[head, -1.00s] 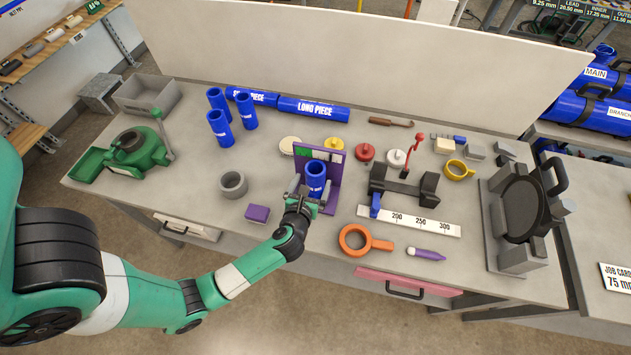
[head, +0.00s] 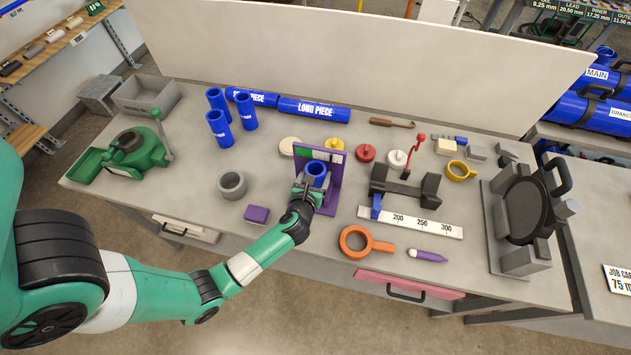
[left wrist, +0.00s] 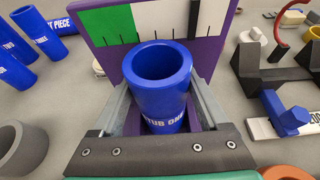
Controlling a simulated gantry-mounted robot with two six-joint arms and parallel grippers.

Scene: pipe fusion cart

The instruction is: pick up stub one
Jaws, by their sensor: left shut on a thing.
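Stub one (left wrist: 166,120) is a short blue pipe with white lettering, standing upright in front of the purple gauge panel in the left wrist view. In the head view its open top (head: 317,168) shows above my left gripper (head: 312,180). My left gripper, also in the left wrist view (left wrist: 158,112), is shut on stub one, one finger on each side. The gripper hides part of its lower body. The purple stand (head: 332,190) with its green, white and black scale is close behind the stub. My right gripper is not in view.
Several blue stubs (head: 219,130) stand at the back left, near the long piece (head: 313,109). A grey ring (head: 232,184) and a purple block (head: 257,214) are left of the gripper. An orange ring tool (head: 356,241) and a black clamp (head: 404,185) are right.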

